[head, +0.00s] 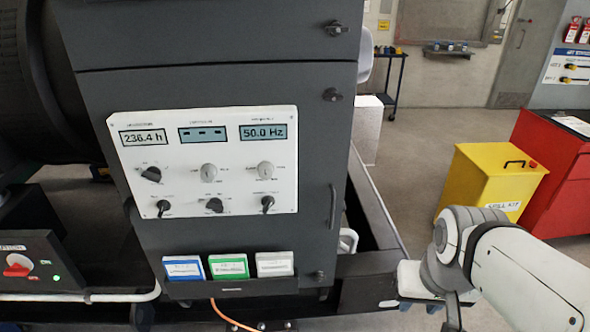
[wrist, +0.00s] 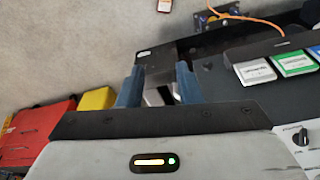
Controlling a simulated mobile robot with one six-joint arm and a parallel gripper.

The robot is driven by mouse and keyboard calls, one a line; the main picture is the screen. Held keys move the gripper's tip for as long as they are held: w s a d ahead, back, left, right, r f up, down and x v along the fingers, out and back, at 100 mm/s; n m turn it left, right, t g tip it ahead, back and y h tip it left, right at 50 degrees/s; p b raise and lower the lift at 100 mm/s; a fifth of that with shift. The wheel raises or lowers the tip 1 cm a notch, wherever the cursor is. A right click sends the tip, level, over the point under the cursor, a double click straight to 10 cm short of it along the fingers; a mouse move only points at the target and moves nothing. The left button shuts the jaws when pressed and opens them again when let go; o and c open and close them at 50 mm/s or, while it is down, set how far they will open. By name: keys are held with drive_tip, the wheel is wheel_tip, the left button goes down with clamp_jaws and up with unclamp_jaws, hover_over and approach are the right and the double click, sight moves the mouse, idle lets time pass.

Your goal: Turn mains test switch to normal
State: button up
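A white control panel (head: 186,190) on the grey genset cabinet carries two rows of knobs and three displays. The upper row has a black knob (head: 150,174) and two pale knobs (head: 209,171). The lower row has three black knobs (head: 214,205). The labels are too small to read, so I cannot tell which is the mains test switch. My gripper (head: 410,304) is low at the right of the cabinet, away from the panel. In the wrist view my gripper (wrist: 158,84) has its two blue fingers apart, with nothing held. One panel knob (wrist: 300,137) shows at the right edge there.
Blue, green (head: 229,266) and white card boxes sit in a holder under the panel. A red switch (head: 18,266) is on a box at far left. The genset frame rail (head: 365,264) runs near my gripper. A yellow spill-kit bin (head: 487,182) and red cabinet (head: 553,165) stand right.

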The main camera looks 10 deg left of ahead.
drive_tip(key=shift+s, duration=0.1)
drive_tip(key=m+t+y+b, duration=0.3)
drive_tip(key=t+y+b, duration=0.1)
drive_tip(key=t+b, duration=1.1)
approach(269, 206)
drive_tip(key=b+x, duration=0.1)
drive_tip(key=x, duration=0.7)
drive_tip(key=shift+w, duration=0.3)
drive_tip(key=shift+c, duration=0.3)
